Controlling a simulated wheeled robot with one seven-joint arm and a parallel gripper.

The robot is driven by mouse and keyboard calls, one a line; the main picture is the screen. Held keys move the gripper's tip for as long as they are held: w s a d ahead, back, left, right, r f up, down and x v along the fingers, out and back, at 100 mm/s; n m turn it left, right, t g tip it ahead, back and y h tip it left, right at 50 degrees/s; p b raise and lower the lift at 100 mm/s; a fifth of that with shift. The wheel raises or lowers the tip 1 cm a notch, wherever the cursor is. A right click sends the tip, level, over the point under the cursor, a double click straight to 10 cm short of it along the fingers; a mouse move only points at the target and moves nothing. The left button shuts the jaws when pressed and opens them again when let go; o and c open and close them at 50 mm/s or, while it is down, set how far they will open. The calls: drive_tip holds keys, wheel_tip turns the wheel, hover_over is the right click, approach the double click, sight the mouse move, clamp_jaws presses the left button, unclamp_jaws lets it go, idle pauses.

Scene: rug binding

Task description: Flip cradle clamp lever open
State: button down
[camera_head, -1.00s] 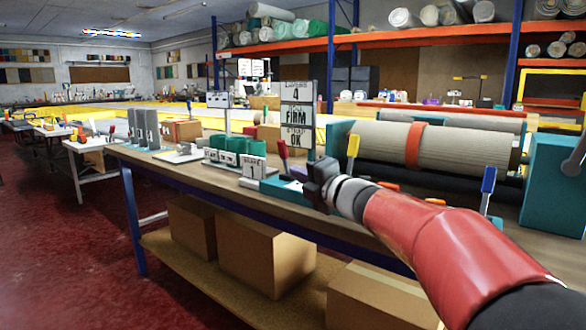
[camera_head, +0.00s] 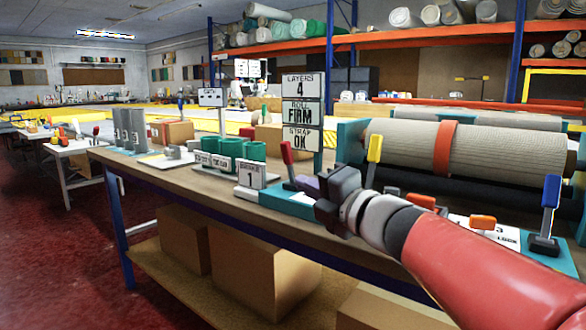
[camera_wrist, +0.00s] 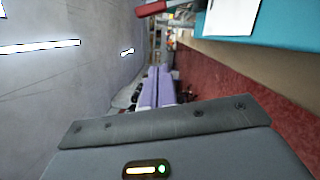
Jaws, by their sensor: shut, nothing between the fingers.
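A beige rug roll (camera_head: 495,152) with an orange strap (camera_head: 445,148) lies in a teal-ended cradle (camera_head: 350,142) on the bench. A yellow-handled lever (camera_head: 374,150) stands upright at the cradle's left front, and a blue-handled lever (camera_head: 551,192) stands upright at its right front. I cannot tell which is the clamp lever. My gripper (camera_head: 303,186) is shut and empty, in front of the yellow lever and close to a red-handled lever (camera_head: 287,153). Its purple fingers show together in the wrist view (camera_wrist: 154,88), with a red handle (camera_wrist: 155,8) above them, apart from them.
A teal base (camera_head: 285,203) with a card reading 1 (camera_head: 250,174) is left of my gripper. Red floor is clear at left.

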sight(287, 153)
drive_tip(key=w+a, duration=0.1)
drive_tip(key=w, duration=0.2)
drive_tip(key=w+a+r, duration=0.1)
drive_tip(key=w, duration=0.2)
drive_tip(key=w+a+p, duration=0.1)
drive_tip(key=w+a, duration=0.1)
drive_tip(key=w, duration=0.2)
drive_tip(key=shift+a+r, duration=0.1)
drive_tip(key=shift+r, duration=0.2)
drive_tip(key=shift+w+d+r, duration=0.1)
drive_tip(key=shift+w+d, duration=0.15)
drive_tip(key=shift+w, duration=0.1)
drive_tip(key=shift+a, duration=0.1)
